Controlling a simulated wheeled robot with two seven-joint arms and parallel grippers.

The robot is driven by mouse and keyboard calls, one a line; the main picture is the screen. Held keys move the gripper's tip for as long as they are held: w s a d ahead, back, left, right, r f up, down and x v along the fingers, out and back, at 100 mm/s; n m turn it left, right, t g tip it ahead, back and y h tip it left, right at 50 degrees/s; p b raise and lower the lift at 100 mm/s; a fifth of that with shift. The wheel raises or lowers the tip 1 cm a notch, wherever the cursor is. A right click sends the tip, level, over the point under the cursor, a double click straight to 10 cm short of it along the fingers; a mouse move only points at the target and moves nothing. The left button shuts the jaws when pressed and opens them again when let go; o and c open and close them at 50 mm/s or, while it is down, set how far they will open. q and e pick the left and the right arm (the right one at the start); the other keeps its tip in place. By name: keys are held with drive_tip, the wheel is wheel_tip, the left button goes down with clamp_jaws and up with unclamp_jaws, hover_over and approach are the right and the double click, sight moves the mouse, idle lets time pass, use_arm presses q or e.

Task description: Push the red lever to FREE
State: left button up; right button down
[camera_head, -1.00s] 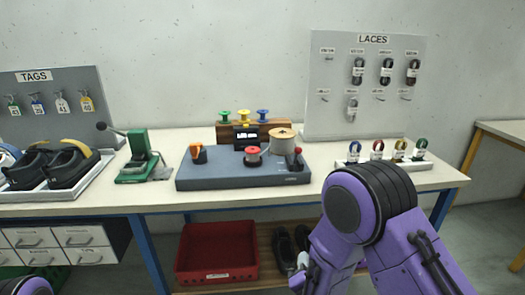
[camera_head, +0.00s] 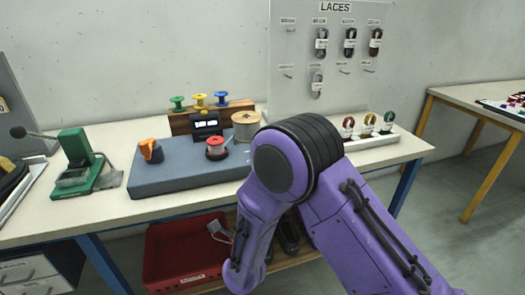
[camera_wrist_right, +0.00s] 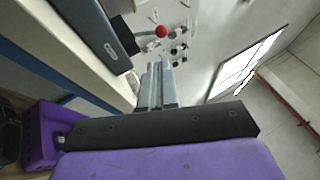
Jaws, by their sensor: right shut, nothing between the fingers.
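The red lever shows in the right wrist view as a round red knob (camera_wrist_right: 162,31) on a dark stem, at the end of the dark grey console (camera_wrist_right: 92,30). In the head view the console (camera_head: 165,178) stands on the bench, and my right arm hides its right end and the lever. No FREE marking is readable. My right gripper (camera_wrist_right: 159,70) is shut and empty in the wrist view. Its fingertips point towards the knob with a visible gap between them. My left gripper is not in view.
A wooden rack with coloured spools (camera_head: 200,100) stands behind. A green press (camera_head: 78,160) is at left, a lace-coil holder (camera_head: 372,141) at right. A red bin (camera_head: 170,262) sits below the bench.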

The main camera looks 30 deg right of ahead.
drive_tip(key=p+x, duration=0.4)
drive_tip(key=x, duration=1)
drive_tip(key=shift+a, duration=0.15)
